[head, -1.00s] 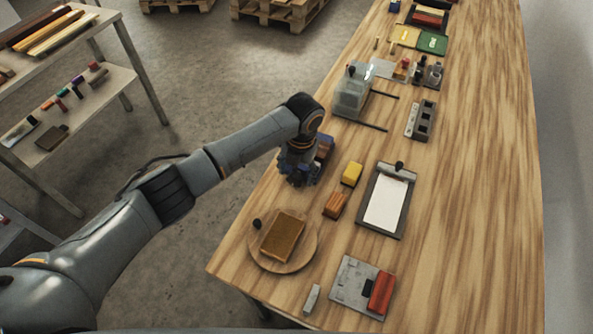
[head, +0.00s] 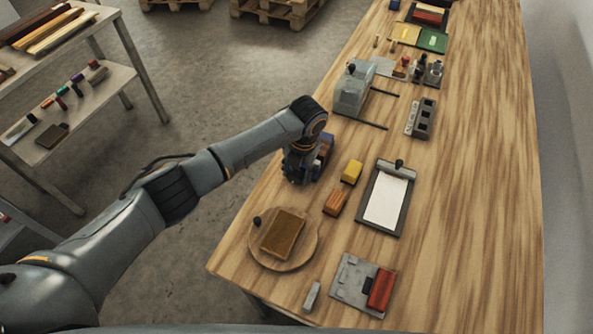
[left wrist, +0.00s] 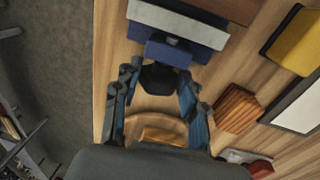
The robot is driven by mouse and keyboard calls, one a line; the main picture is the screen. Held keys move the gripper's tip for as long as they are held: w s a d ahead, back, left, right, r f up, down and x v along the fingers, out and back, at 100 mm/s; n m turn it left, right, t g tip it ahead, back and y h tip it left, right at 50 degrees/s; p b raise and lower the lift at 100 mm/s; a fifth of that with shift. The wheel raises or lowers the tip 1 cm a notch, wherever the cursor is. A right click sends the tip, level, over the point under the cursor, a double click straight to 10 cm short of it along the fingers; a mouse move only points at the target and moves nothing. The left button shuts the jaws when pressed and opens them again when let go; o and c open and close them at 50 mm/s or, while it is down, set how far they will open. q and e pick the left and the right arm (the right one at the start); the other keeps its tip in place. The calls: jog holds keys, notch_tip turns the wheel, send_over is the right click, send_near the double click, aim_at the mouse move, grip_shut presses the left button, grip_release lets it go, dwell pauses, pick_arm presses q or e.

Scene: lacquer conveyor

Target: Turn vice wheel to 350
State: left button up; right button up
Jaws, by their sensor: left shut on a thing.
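The blue vice (head: 325,150) stands at the left edge of the wooden bench, mostly hidden behind my left gripper (head: 302,170) in the head view. In the left wrist view, the vice (left wrist: 168,52) has a blue body with a pale and a brown piece along its top. Its dark wheel (left wrist: 158,78) sits between the fingers of my left gripper (left wrist: 158,88), which is shut on it. No scale or number on the wheel can be read. My right gripper is in neither view.
Close by are a yellow block (head: 352,172), an orange-brown block (head: 336,202), a round wooden board (head: 257,258) bearing a brown slab, and a clipboard (head: 368,217). A clear box (head: 351,92) with rods stands beyond. The bench's right side is clear.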

pick_arm(q)
jog(key=shift+s+d+t+y, duration=0.1)
jog(key=shift+d+t+y, duration=0.25)
jog(key=shift+y, duration=0.45)
jog(key=shift+f+t+y, duration=0.1)
jog(key=shift+t+y, duration=0.15)
jog(key=shift+y, duration=0.35)
jog(key=shift+s+d+f+t+y+b, duration=0.1)
jog(key=shift+t+y+b, duration=0.25)
jog(key=shift+y+b, duration=0.3)
jog(key=shift+d+f+t+y+b, duration=0.1)
jog(key=shift+t+y+b, duration=0.3)
jog(key=shift+y, duration=0.45)
jog(key=shift+r, duration=0.1)
jog(key=o, duration=1.2)
jog(key=shift+c, duration=0.2)
jog(key=v, duration=1.2)
jog(key=shift+d, duration=0.1)
